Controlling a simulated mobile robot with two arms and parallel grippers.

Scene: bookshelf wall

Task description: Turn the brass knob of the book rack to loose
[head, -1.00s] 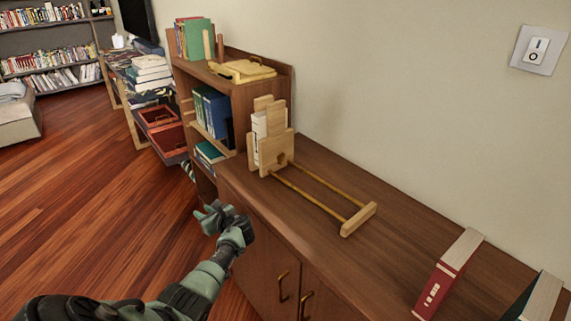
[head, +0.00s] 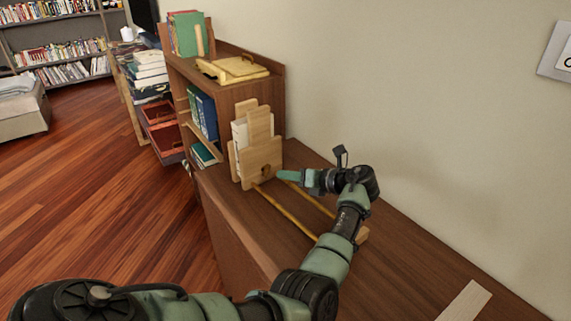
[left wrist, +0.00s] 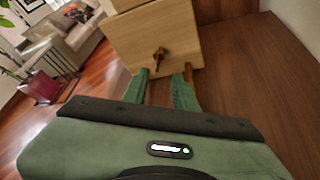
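The wooden book rack (head: 260,155) stands on the cabinet top, with white books between its upright boards and two brass rails running toward the front. The brass knob (head: 267,169) is on the face of its near panel; in the left wrist view the knob (left wrist: 159,54) shows clearly, its bar roughly upright. My left gripper (head: 281,175) points at this panel from the right. In the left wrist view its green fingers (left wrist: 166,71) are apart and empty, with the knob just beyond the tips and between their lines. Contact is not visible. My right gripper is out of view.
A small shelf (head: 230,98) with blue books and a yellow tray (head: 232,70) on top stands behind the rack. The wall is close on the right, with a light switch (head: 557,58). The cabinet top (head: 400,260) is mostly bare toward the front.

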